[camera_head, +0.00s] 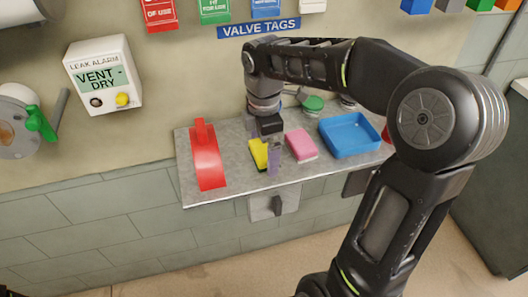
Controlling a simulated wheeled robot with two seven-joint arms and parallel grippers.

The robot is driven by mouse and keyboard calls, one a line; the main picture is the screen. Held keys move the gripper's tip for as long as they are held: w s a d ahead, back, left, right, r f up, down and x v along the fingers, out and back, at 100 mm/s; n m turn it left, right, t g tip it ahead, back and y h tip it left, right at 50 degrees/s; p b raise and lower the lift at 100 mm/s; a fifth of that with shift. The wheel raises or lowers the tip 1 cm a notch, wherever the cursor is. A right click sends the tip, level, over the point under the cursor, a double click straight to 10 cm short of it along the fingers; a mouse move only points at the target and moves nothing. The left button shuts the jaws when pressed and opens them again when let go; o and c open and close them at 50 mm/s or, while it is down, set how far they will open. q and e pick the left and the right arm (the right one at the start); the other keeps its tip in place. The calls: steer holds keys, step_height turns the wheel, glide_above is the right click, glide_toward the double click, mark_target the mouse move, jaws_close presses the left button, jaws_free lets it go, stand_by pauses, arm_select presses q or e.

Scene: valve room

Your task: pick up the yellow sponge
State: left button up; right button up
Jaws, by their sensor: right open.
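The yellow sponge (258,153) lies on the grey wall shelf, between a red scoop-like item and a pink sponge. My right gripper (268,160) points down from above and is open. One finger shows at the sponge's right side and covers part of that side. The other finger is mostly hidden, and I cannot tell whether either touches the sponge. My left gripper is not in view.
The red item (207,160) is left of the yellow sponge. The pink sponge (301,145) and a blue tray (349,134) are to its right. The shelf (238,187) has a bare front strip. A leak alarm box (103,75) hangs on the wall.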

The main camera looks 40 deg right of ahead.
mark_target(263, 148)
steer(key=shift+c, duration=0.3)
steer(key=c, duration=1.3)
steer(key=shift+r, duration=0.15)
steer(key=shift+w+r, duration=0.1)
steer(key=shift+r, duration=0.2)
step_height(263, 148, up, 4)
steer(key=shift+r, duration=0.1)
step_height(263, 148, up, 4)
steer(key=shift+p, duration=0.8)
steer(key=shift+r+p, duration=0.5)
steer(key=shift+p, duration=0.1)
